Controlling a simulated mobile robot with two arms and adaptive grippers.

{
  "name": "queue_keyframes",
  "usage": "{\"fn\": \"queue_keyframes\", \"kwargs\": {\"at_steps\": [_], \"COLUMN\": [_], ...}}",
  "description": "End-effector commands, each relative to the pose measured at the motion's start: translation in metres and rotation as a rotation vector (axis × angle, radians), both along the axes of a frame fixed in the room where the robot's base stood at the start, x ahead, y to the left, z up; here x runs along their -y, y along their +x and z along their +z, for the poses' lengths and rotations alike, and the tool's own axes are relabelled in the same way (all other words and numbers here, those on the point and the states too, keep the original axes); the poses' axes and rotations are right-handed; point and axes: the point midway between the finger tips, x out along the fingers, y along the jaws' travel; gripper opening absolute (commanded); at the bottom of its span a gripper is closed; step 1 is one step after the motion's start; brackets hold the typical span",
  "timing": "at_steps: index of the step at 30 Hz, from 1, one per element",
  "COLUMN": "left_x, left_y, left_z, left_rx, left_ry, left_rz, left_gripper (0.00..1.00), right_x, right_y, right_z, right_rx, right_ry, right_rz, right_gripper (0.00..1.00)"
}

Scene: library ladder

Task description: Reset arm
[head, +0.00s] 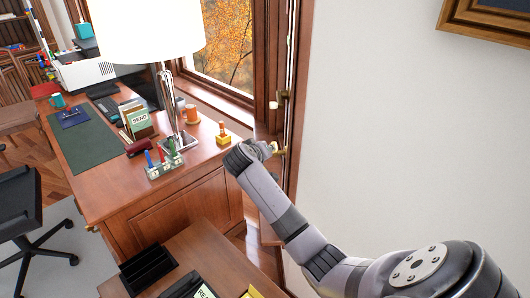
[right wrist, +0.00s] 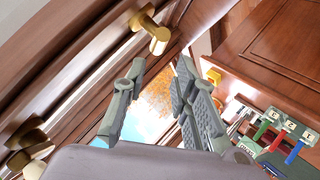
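My right arm reaches in from the right in the head view. Its gripper end (head: 262,148) is beside the wooden window frame (head: 270,50), close to a brass handle (head: 279,152). In the right wrist view the gripper (right wrist: 160,66) is open, with its two grey fingers apart and nothing between them. A brass knob (right wrist: 154,38) is just beyond the fingertips; I cannot tell whether they touch it. My left gripper is in no view.
A wooden desk (head: 185,195) holds a lamp (head: 165,85), a green mat (head: 85,148), a pen holder (head: 165,165) and a yellow-orange stamp (head: 222,137). A lower table (head: 220,255) stands in front. An office chair (head: 30,215) is at left. White wall (head: 400,130) fills the right.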

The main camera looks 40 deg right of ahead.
Motion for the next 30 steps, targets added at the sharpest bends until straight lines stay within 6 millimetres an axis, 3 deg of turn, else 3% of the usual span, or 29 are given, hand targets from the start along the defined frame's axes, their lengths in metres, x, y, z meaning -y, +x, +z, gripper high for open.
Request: {"fn": "queue_keyframes", "kwargs": {"at_steps": [20, 23, 26, 30], "left_x": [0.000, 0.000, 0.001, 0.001], "left_y": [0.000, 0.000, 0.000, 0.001], "left_z": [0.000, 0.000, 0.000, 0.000], "left_rx": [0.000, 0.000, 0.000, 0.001], "left_ry": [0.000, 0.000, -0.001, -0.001], "left_rz": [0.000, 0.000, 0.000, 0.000], "left_gripper": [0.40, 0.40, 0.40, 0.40], "right_x": [-0.005, -0.014, -0.037, -0.085], "right_y": [-0.004, -0.011, -0.032, -0.080], "right_z": [0.000, -0.013, -0.040, -0.089], "right_rx": [-0.004, -0.021, -0.062, -0.143], "right_ry": [0.002, 0.018, 0.058, 0.150], "right_rz": [0.002, 0.023, 0.071, 0.169], "right_gripper": [0.26, 0.26, 0.26, 0.26]}}
